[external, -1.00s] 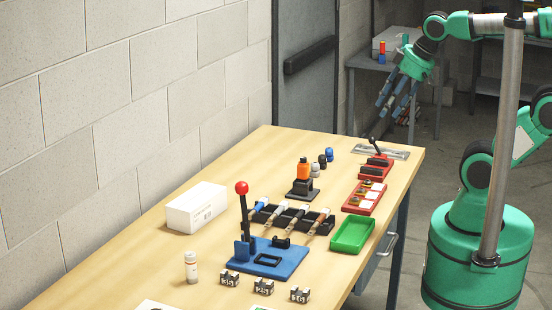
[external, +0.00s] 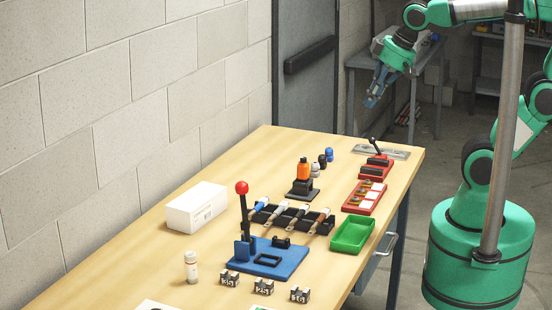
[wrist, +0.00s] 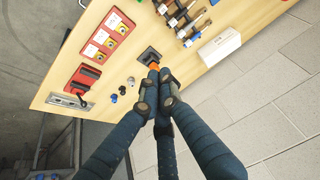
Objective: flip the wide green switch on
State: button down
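I cannot make out a wide green switch in either view. A red panel (external: 364,197) with a row of pale tiles and small yellowish parts lies near the table's right edge; it also shows at the upper left of the wrist view (wrist: 106,35). A red base with a black lever (external: 375,167) stands beyond it, also in the wrist view (wrist: 82,82). My gripper (external: 372,102) is in the air beyond the table's far end, clear of everything. In the wrist view its dark blue fingers (wrist: 158,80) are drawn together at the tips, with nothing visible between them.
A green tray (external: 352,234), a blue fixture with a red-knobbed lever (external: 268,258), a tool rack (external: 291,219), an orange-topped device (external: 302,180) and a white box (external: 196,207) stand on the table. Small knobs (external: 323,161) stand near its far end. A wall runs along the left.

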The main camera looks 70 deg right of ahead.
jog(key=w+a+r+g+p, duration=0.1)
jog(key=w+a+r+p, duration=0.15)
jog(key=w+a, duration=0.95)
jog(key=g+p, duration=0.2)
jog(key=p, duration=0.6)
send_over(258, 309)
jog(key=s, duration=0.3)
notch_tip(258, 309, down, 18)
jog(key=shift+s+r, duration=0.15)
jog(key=w+f, duration=0.1)
jog(key=f, duration=0.3)
jog(key=f+b, duration=0.1)
jog(key=f, duration=0.4)
jog(key=w+f, duration=0.1)
jog(key=f, duration=0.3)
jog(key=shift+w+f+b, duration=0.35)
